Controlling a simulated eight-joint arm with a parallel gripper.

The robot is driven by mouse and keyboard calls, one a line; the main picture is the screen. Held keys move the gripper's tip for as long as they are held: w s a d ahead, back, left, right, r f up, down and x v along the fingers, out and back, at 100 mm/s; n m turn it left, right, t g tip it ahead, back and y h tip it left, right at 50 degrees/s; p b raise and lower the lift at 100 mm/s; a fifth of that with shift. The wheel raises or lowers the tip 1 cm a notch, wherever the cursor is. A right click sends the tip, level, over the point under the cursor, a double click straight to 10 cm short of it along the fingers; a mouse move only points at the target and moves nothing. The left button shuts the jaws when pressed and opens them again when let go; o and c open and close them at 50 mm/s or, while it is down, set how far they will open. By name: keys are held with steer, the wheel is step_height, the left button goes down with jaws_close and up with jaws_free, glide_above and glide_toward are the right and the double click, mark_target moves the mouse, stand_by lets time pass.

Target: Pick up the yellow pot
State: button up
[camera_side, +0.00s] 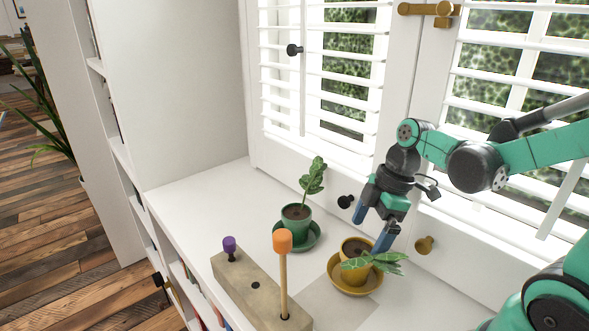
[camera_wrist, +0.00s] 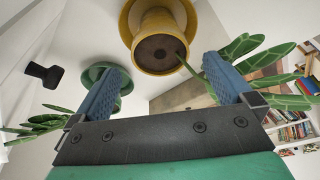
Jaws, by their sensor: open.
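The yellow pot (camera_side: 347,255) holds dark soil and a plant with striped leaves. It stands upright in a yellow saucer (camera_side: 338,280) on the white sill. The pot (camera_wrist: 152,22) also shows at the top centre of the wrist view, with its saucer behind it. My gripper (camera_side: 371,227) is open and empty, tilted down at the pot's far side near its rim. In the wrist view my blue fingers (camera_wrist: 161,68) are spread wide, with the pot beyond their tips and roughly between them. The plant's leaves (camera_wrist: 240,48) reach behind the right finger.
A green pot (camera_side: 296,218) with a leafy plant stands in a green saucer to the left. A wooden block (camera_side: 240,277) with a purple-topped peg (camera_side: 229,246) and a tall orange-topped peg (camera_side: 283,241) lies in front. Shutters (camera_side: 340,75) rise close behind.

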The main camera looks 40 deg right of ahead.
mark_target(358, 252)
steer(key=shift+x, duration=2.6)
jaws_close()
steer(key=shift+r, duration=0.1)
step_height(358, 252, up, 13)
